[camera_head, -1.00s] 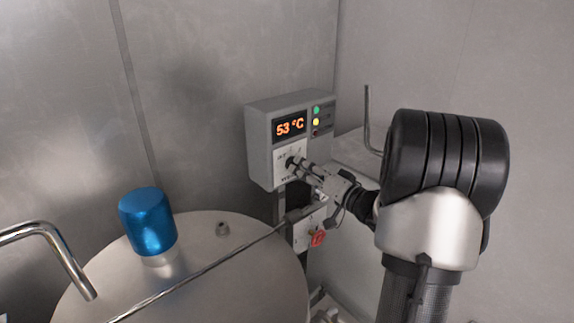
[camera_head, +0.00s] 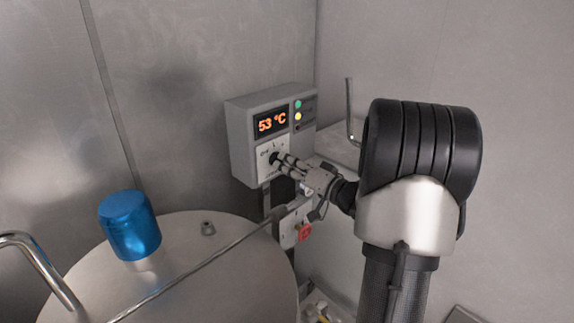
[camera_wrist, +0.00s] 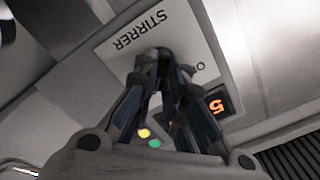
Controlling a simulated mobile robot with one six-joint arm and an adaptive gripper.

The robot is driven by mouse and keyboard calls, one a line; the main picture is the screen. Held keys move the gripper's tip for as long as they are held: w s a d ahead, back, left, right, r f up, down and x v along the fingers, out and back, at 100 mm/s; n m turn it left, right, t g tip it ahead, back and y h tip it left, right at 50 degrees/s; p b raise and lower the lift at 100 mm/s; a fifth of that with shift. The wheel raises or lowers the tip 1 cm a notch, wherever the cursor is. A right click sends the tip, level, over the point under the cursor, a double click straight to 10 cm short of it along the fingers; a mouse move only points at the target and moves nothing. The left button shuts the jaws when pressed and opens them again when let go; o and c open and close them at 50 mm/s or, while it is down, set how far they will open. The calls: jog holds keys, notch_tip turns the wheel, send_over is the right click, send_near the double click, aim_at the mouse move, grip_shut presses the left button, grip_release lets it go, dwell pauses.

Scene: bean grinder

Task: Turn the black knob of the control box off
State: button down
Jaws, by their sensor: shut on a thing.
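The grey control box (camera_head: 240,145) is mounted at the metal wall in the middle of the head view. Its orange display (camera_head: 271,123) reads 53 °C. The black knob (camera_head: 274,157) sits on a white plate below the display, partly covered by my fingers. My gripper (camera_head: 280,161) reaches in from the right, its fingertips shut on the knob. In the wrist view, the fingertips (camera_wrist: 160,58) meet at the knob on the white plate (camera_wrist: 122,48) marked STIRRER. The knob's pointer direction is hidden by the fingers.
A green lamp (camera_head: 298,104) and a yellow lamp (camera_head: 298,116) glow beside the display. A red knob (camera_head: 304,233) is on a lower box. A steel vessel lid (camera_head: 190,270) with a blue cap (camera_head: 130,226) fills the lower left. A metal rod (camera_head: 195,272) crosses above it.

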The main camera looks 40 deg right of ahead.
dwell(0.4)
jog(key=shift+a+n+b, duration=0.1)
jog(key=shift+n+b, duration=3.55)
jog(key=shift+n, duration=5.25)
jog(key=c, duration=1.8)
grip_release()
jog(key=shift+o, duration=0.7)
